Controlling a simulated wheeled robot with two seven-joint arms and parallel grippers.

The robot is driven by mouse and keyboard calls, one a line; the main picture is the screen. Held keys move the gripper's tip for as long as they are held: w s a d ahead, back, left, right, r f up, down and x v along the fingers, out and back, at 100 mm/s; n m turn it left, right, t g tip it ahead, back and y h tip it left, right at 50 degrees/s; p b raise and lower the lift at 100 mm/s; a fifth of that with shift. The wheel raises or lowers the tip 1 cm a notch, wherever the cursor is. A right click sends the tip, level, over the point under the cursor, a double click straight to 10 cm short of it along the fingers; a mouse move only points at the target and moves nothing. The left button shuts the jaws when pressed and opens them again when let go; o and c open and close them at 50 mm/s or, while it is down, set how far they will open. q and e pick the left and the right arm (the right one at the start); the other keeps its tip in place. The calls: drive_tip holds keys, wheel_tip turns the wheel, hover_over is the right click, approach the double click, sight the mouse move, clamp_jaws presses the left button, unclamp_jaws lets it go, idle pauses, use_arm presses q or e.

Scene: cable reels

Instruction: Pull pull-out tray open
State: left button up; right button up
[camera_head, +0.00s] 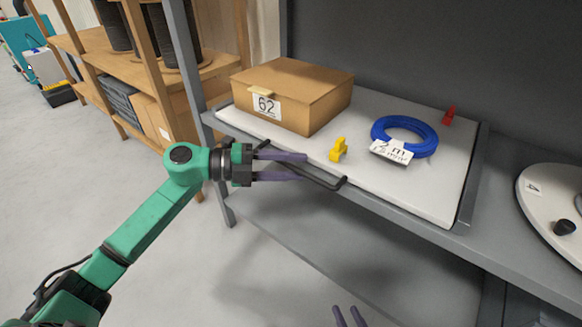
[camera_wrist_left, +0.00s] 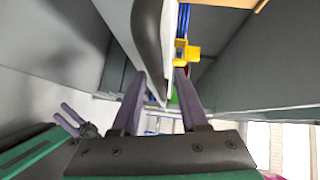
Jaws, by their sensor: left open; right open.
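The pull-out tray (camera_head: 406,187) is a white board in a grey shelf unit. Its dark bar handle (camera_head: 327,181) runs along the front edge and also shows as a dark curved bar in the left wrist view (camera_wrist_left: 148,28). My left gripper (camera_head: 304,166) is open at the handle, one finger above the other in the head view. In the wrist view the bar lies between the two fingers (camera_wrist_left: 160,98); I cannot tell whether they touch it. Part of the handle is hidden behind the fingers. My right gripper (camera_head: 349,316) shows only its parted fingertips at the bottom edge.
On the tray are a cardboard box (camera_head: 296,92) labelled 62, a yellow clip (camera_head: 339,150), a blue cable coil (camera_head: 414,128) with a tag and a red piece (camera_head: 449,116). A white disc (camera_head: 548,207) stands right. The floor in front is clear.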

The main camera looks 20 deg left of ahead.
use_arm(q)
clamp_jaws()
idle(1.4)
